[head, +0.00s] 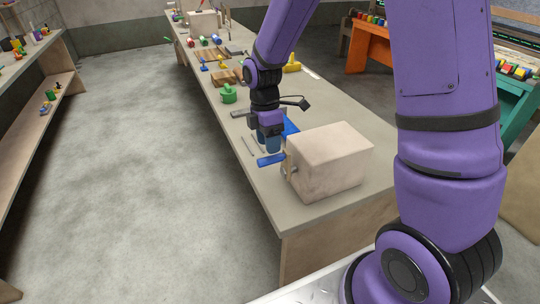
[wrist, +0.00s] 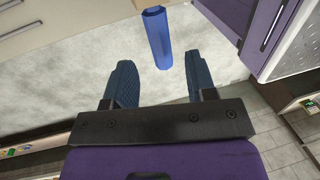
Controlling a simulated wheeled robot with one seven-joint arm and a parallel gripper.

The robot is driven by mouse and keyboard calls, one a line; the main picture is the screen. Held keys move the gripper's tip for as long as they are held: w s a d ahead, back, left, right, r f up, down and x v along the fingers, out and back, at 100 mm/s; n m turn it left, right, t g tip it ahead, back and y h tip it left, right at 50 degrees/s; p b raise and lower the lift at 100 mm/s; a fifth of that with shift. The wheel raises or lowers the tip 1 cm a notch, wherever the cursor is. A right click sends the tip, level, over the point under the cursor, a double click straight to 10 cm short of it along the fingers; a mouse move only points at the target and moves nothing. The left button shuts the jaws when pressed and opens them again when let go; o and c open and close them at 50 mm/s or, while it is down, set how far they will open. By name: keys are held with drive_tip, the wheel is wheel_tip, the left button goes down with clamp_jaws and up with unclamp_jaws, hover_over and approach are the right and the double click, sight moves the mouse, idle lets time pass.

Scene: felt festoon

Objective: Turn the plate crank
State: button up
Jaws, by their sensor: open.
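The plate crank is on the near end of the long bench: a beige block (head: 330,160) with a small metal part (head: 291,168) on its left face and a blue handle (head: 271,160) sticking out to the left. My gripper (head: 268,143) points down just above and behind the handle. In the wrist view the blue handle (wrist: 157,38) lies beyond the fingertips, roughly in line with the gap between them. My gripper (wrist: 160,76) is open and empty, with a finger on each side of the gap. The handle looks apart from both fingers.
The bench top (head: 350,197) also holds a blue flat item (head: 290,126) behind my gripper, a green object (head: 229,93) and several tools further back. A shelf unit stands at the left, with open floor (head: 130,170) between it and the bench.

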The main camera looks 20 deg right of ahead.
drive_tip(key=shift+s+f, duration=0.25)
drive_tip(key=shift+f, duration=0.9)
drive_tip(key=shift+s+f, duration=0.2)
drive_tip(key=shift+f, duration=0.9)
clamp_jaws()
